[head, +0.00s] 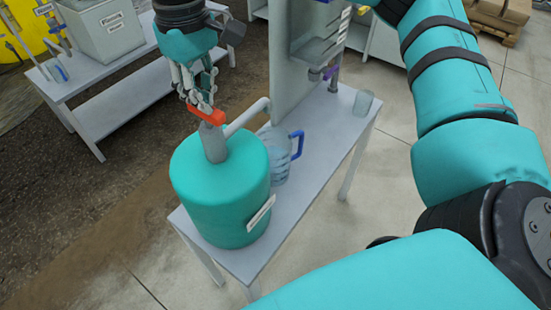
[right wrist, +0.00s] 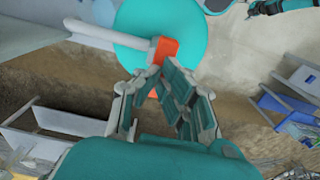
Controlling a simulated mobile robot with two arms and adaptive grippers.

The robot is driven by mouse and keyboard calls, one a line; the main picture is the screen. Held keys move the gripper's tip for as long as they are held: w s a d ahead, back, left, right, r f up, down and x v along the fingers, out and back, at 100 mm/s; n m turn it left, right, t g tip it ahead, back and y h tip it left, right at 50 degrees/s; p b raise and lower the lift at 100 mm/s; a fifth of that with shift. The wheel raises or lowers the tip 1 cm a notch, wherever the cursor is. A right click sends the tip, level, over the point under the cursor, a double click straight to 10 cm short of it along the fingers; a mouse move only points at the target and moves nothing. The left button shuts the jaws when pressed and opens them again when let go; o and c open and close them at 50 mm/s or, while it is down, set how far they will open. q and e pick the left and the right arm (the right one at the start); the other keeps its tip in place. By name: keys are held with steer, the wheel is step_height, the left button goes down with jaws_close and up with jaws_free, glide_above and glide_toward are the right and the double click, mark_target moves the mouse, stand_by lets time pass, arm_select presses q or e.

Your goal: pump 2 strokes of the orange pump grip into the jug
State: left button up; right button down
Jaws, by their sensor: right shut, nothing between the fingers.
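The orange pump grip (head: 206,113) tops a grey pump stem (head: 213,142) on a teal drum (head: 222,195). A pale spout (head: 247,116) runs right from the stem toward the clear jug (head: 276,157) with a blue handle, standing beside the drum. The drum and spout hide part of the jug. My right gripper (head: 204,96) is shut and empty, fingertips pointing down at the grip; whether they touch it I cannot tell. In the right wrist view the shut fingers (right wrist: 168,82) overlap the orange grip (right wrist: 166,48).
The drum and jug stand on a narrow grey bench (head: 315,140) with an upright panel (head: 297,60) behind the jug. A clear cup (head: 363,102) stands at its right edge. A second table (head: 130,85) with a grey bin (head: 103,28) is at upper left.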

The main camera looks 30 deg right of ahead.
steer(key=shift+f+b, duration=0.4)
steer(key=shift+f, duration=0.3)
steer(key=shift+r, duration=0.1)
steer(key=shift+r+p, duration=2.05)
steer(key=shift+r, duration=1)
steer(key=shift+f, duration=0.15)
